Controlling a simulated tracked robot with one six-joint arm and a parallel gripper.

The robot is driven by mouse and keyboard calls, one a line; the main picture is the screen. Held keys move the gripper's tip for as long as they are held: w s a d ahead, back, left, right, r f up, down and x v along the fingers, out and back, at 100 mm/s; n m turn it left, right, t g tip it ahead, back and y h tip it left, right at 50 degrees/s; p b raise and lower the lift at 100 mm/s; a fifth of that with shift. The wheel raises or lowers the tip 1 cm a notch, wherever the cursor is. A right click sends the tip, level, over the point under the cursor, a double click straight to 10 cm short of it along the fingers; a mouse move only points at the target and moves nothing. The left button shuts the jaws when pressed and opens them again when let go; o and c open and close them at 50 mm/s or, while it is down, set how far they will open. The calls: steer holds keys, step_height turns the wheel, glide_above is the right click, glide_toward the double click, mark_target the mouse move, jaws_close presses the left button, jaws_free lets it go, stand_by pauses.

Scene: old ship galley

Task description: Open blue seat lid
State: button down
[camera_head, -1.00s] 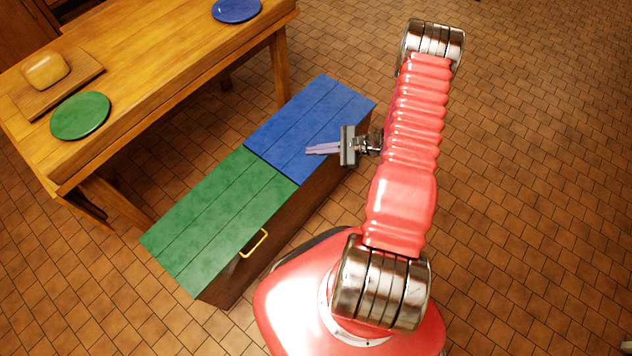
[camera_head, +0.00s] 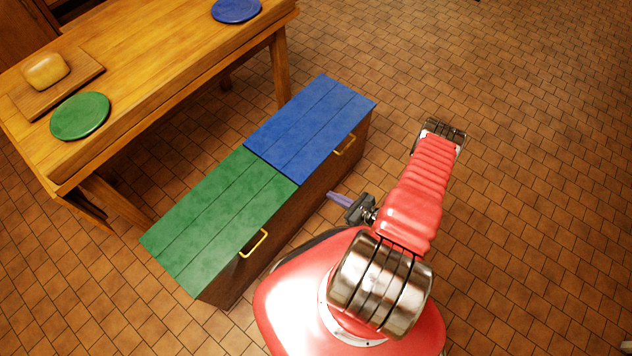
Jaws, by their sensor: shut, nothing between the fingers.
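The blue seat lid (camera_head: 312,128) lies flat and closed on the far half of the wooden bench chest. A brass handle (camera_head: 345,145) shows at its front edge, on the side facing me. My gripper (camera_head: 334,197) is shut and empty. It is in front of the chest, nearer to my base than the blue lid's handle and apart from it.
The green seat lid (camera_head: 218,222) is closed beside the blue one, with its own brass handle (camera_head: 254,243). A wooden table (camera_head: 170,70) stands behind the chest, bearing a blue plate (camera_head: 236,10), a green plate (camera_head: 80,116) and a board with a loaf (camera_head: 45,71). Tiled floor at right is clear.

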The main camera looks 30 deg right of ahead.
mark_target(308, 182)
steer(key=shift+w, duration=0.15)
steer(key=x, duration=0.9)
steer(key=shift+w+a+f, duration=0.15)
steer(key=shift+w+f, duration=0.05)
steer(key=shift+w, duration=0.05)
steer(key=shift+w+r, duration=0.1)
steer(key=shift+r, duration=1.9)
steer(key=shift+r, duration=0.15)
